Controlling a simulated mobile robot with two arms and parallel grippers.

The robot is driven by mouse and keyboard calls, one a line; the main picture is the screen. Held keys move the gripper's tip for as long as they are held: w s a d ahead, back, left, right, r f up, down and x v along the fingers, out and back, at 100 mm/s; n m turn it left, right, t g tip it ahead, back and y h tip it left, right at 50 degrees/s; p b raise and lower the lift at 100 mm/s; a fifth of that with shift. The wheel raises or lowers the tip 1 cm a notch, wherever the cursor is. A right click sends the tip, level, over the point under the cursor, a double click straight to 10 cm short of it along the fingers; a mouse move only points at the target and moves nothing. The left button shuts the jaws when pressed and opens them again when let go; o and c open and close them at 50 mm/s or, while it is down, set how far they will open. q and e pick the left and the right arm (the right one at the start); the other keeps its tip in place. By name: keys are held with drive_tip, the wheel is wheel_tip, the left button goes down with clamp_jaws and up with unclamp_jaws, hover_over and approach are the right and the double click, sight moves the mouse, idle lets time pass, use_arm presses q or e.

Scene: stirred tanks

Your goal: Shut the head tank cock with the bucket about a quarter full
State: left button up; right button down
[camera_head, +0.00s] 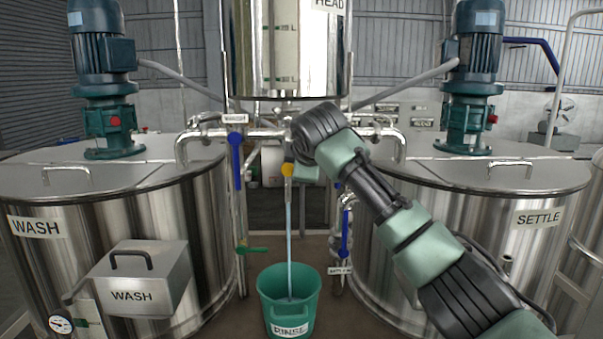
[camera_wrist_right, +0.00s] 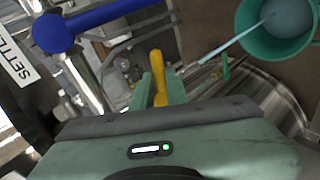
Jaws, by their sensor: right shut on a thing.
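The steel head tank (camera_head: 300,50) hangs at the upper middle of the head view. Its yellow cock handle (camera_head: 287,170) shows below it, and also in the wrist view (camera_wrist_right: 157,72). My right gripper (camera_head: 303,172) is shut on the yellow handle, its fingers (camera_wrist_right: 160,92) on both sides of it. A thin pale stream (camera_head: 289,230) falls from the cock into a green bucket labelled RINSE (camera_head: 275,299). The bucket also shows in the wrist view (camera_wrist_right: 247,42), with liquid in it. Its exact level is hard to tell. My left gripper is out of view.
The WASH tank (camera_head: 190,200) stands at left with a WASH box (camera_head: 135,275) on its front. The SETTLE tank (camera_head: 460,220) stands at right. Pipes with blue valve handles (camera_head: 236,160) flank the stream, and a green handle (camera_head: 251,249) sits left above the bucket.

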drive_tip(key=shift+a+r+n+h, duration=0.15)
drive_tip(key=shift+r+n+h, duration=0.15)
drive_tip(key=shift+n+h, duration=0.25)
idle(0.4)
drive_tip(key=c, duration=1.4)
unclamp_jaws()
drive_tip(key=b+v, duration=0.4)
drive_tip(key=v, duration=0.3)
drive_tip(key=shift+s+r, duration=0.25)
drive_tip(key=shift+s, duration=0.05)
drive_tip(key=shift+a, duration=0.15)
